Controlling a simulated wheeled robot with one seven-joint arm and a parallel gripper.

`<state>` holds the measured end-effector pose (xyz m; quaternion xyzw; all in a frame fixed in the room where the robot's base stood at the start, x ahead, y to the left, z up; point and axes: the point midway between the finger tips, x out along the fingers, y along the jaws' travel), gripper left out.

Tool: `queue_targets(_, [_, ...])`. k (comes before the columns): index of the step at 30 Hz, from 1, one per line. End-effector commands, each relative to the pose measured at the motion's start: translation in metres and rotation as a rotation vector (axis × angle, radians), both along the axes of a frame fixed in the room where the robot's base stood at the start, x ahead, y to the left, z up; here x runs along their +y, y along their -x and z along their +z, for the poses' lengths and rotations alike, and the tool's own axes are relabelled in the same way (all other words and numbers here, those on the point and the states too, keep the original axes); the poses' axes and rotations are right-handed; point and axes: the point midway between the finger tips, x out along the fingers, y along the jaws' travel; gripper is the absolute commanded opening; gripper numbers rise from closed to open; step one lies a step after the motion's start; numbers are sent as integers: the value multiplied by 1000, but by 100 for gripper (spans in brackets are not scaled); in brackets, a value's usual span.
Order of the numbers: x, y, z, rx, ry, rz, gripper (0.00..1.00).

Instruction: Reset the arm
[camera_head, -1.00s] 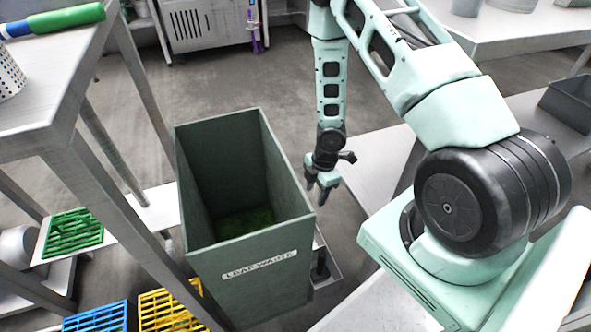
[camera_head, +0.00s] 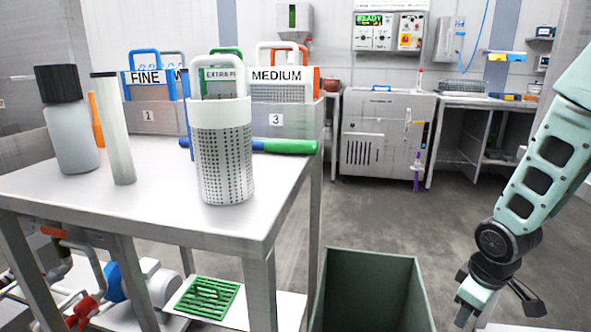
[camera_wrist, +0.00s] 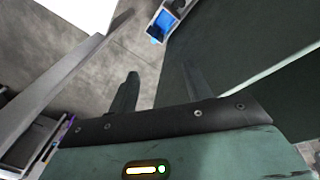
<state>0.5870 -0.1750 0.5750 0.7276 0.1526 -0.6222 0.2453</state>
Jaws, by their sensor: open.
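My gripper (camera_head: 474,302) hangs at the lower right of the head view, pointing down, to the right of the dark green leaf-waste bin (camera_head: 372,290). In the wrist view the two fingers of my gripper (camera_wrist: 160,85) stand apart with nothing seen between them. A dark green surface fills the right of the wrist view. My arm comes down from the right edge of the head view.
A metal table (camera_head: 120,205) at left holds a perforated white basket (camera_head: 222,150), a grey bottle (camera_head: 72,135), a pale cylinder (camera_head: 113,130) and a green-handled tool (camera_head: 290,147). A green grate (camera_head: 208,298) lies below. Grey floor (camera_head: 400,215) is open behind the bin.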

Motion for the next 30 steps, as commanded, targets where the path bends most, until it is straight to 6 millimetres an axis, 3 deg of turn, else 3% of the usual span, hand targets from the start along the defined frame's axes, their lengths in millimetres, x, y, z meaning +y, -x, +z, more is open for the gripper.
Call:
queue_targets(1, [6, 4, 17, -19, -10, -61, 50])
queue_targets(6, [25, 26, 60, -54, -72, -277, 50])
queue_targets(14, [61, 68, 109, -78, -210, -558, 50])
queue_targets(15, [86, 73, 108, -45, -205, -476, 50])
queue_targets(21, [173, 119, 116, 67, -187, -199, 50])
queue_targets(27, [228, 179, 123, 157, -143, 39, 50])
queue_targets(29, [239, 199, 125, 181, -126, 109, 50])
queue_targets(30, [240, 201, 137, 185, -124, 113, 50])
